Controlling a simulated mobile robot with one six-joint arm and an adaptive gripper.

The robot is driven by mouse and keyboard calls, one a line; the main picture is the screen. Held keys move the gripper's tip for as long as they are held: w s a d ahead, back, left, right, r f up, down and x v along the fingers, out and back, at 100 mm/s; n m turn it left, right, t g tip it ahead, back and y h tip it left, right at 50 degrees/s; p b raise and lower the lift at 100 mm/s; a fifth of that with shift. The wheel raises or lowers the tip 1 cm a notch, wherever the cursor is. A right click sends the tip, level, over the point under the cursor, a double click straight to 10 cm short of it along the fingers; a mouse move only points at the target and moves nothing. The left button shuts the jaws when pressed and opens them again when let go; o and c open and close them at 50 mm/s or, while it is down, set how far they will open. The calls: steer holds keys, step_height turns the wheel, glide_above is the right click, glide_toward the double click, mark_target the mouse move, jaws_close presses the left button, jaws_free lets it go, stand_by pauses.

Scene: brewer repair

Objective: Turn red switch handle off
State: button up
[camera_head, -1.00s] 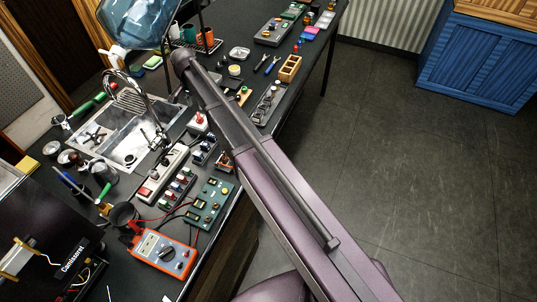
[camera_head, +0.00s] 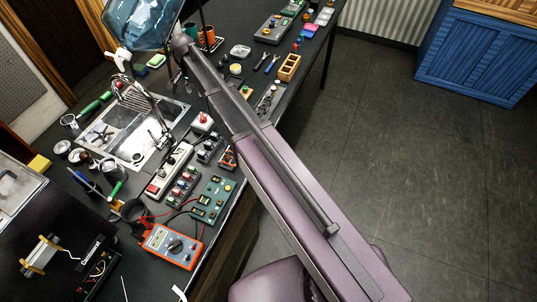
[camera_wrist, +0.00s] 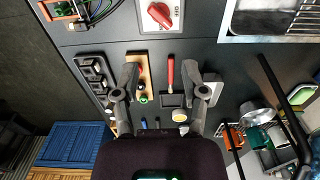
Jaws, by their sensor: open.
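The red switch handle (camera_wrist: 159,14) sits on a pale square switch box (camera_wrist: 172,25) at the top of the wrist view. It lies at a slant across the box face. In the head view the red switch handle (camera_head: 203,117) stands on its white box on the black bench, right of the sink. My gripper (camera_wrist: 168,78) is open and empty in the wrist view. Its two fingers are spread below the switch in the picture, apart from it, with a red-handled tool between them beneath. In the head view my arm hides most of the gripper.
A metal sink with a tap (camera_head: 140,150) lies left of the switch. A power strip (camera_head: 170,172), a green circuit board (camera_head: 212,200) and an orange multimeter (camera_head: 172,246) lie nearer. A blue water jug (camera_head: 138,22) stands at the back. Open floor is to the right.

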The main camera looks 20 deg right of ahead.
steer(key=s+d+f+n+b, duration=0.3)
steer(key=s+d+f+b, duration=0.6)
steer(key=s+d, duration=0.2)
steer(key=s+d+f+n+b, duration=0.4)
steer(key=s+d+f+b, duration=0.5)
steer(key=s, duration=0.3)
steer(key=shift+s+d+f+b, duration=0.2)
steer(key=shift+d+b, duration=0.25)
steer(key=shift+d, duration=0.4)
steer(key=shift+s+d+n, duration=0.15)
steer(key=shift+s+d, duration=0.2)
steer(key=shift+s, duration=0.25)
steer(key=shift+s+d+n, duration=0.15)
steer(key=shift+s+d, duration=0.2)
steer(key=shift+s, duration=0.2)
steer(key=shift+s, duration=0.1)
